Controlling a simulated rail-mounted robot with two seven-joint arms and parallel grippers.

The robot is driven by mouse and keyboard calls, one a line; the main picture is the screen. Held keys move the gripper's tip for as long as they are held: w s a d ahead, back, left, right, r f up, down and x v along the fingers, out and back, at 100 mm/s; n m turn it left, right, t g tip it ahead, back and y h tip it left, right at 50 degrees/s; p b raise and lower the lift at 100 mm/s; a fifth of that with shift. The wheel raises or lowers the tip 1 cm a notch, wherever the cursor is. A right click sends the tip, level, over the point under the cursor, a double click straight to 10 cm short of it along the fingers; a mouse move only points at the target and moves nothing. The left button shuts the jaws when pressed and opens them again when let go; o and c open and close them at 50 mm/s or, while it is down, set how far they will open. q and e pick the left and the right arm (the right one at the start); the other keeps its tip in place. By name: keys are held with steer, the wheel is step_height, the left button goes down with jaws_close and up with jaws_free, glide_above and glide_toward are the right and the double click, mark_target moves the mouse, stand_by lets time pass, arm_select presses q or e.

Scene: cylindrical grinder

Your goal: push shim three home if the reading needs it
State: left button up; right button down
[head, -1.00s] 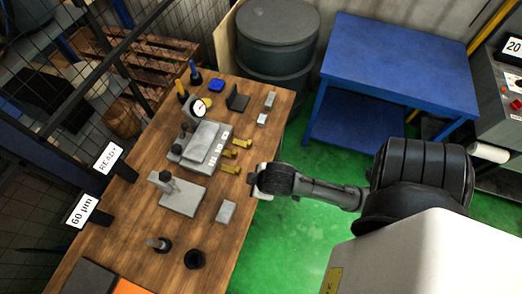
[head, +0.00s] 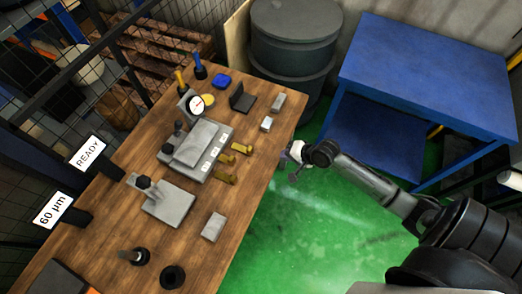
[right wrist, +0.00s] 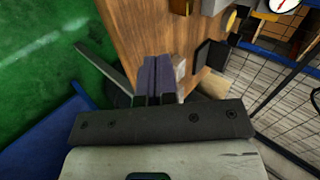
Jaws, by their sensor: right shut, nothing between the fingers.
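A grey steel fixture (head: 200,143) sits on the wooden bench in the head view, with small white labels on its right side. Brass shims stick out of that side: an upper one (head: 242,148), a middle one (head: 224,158) and a lower one (head: 225,178). The middle one seems to stick out least. The labels are too small to read, so I cannot tell which is shim three. A sign reads 60 µm (head: 53,211); another reads READY (head: 87,153). My right gripper (head: 288,160) is shut and empty, just off the bench's right edge; its fingers show in the right wrist view (right wrist: 157,78).
A dial gauge (head: 197,104) stands behind the fixture. Small grey blocks (head: 277,102) lie near the bench's right edge and another (head: 213,227) lies towards the front. A blue table (head: 430,75) stands at the right. Green floor is clear between them.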

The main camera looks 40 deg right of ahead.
mark_target(252, 152)
steer(key=shift+m, duration=0.4)
steer(key=b+x, duration=0.2)
steer(key=x, duration=0.8)
steer(key=shift+w+f, duration=0.15)
steer(key=shift+w+a, duration=0.25)
steer(key=shift+w, duration=0.2)
steer(key=shift+w+a, duration=0.2)
steer(key=shift+w, duration=0.3)
steer(key=shift+w+a, duration=0.25)
steer(key=shift+w, duration=0.45)
steer(key=shift+w, duration=0.1)
